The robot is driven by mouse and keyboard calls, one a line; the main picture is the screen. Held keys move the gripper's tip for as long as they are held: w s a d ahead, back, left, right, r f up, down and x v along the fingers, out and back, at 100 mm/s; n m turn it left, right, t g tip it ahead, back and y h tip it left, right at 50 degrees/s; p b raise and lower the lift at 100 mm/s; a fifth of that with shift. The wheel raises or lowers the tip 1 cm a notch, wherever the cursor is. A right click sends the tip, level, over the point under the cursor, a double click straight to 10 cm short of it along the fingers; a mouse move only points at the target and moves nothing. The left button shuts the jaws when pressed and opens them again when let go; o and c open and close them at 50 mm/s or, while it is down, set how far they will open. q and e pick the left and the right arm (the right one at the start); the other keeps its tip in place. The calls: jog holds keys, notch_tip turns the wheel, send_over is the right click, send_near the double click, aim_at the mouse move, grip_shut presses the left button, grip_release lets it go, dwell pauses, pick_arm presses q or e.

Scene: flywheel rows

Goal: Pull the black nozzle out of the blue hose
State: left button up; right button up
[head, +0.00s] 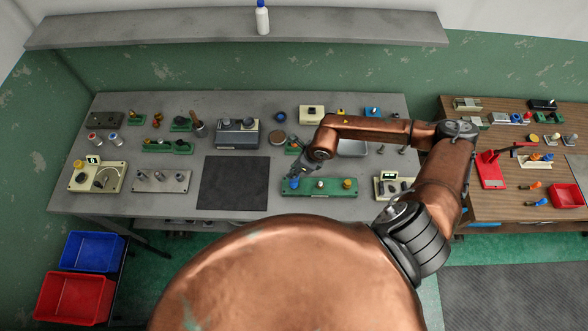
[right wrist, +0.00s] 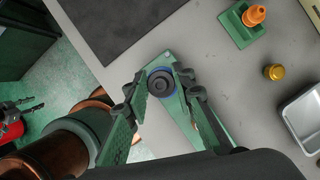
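A black round nozzle (right wrist: 161,84) is seen end-on in the right wrist view, with a ring of the blue hose (right wrist: 150,74) around it. In the head view, the blue hose (head: 294,184) stands at the left end of a long green base (head: 325,188); my gripper hides the nozzle there. My right gripper (head: 301,171) is just above the blue hose. In the right wrist view, the fingers of my right gripper (right wrist: 162,86) stand apart on either side of the nozzle, and no clear grip shows. My left gripper is in neither view.
A dark mat (head: 234,183) lies left of the base. A yellow part (head: 347,184) stands at the base's right end. Right of it is a cream fixture (head: 393,186); behind is a metal tray (head: 353,148). Several small fixtures fill the grey table's back.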

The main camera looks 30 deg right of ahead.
grip_shut()
jog(key=shift+r, duration=0.8)
dwell(0.9)
jog(key=shift+r+p, duration=1.05)
jog(key=shift+r, duration=0.9)
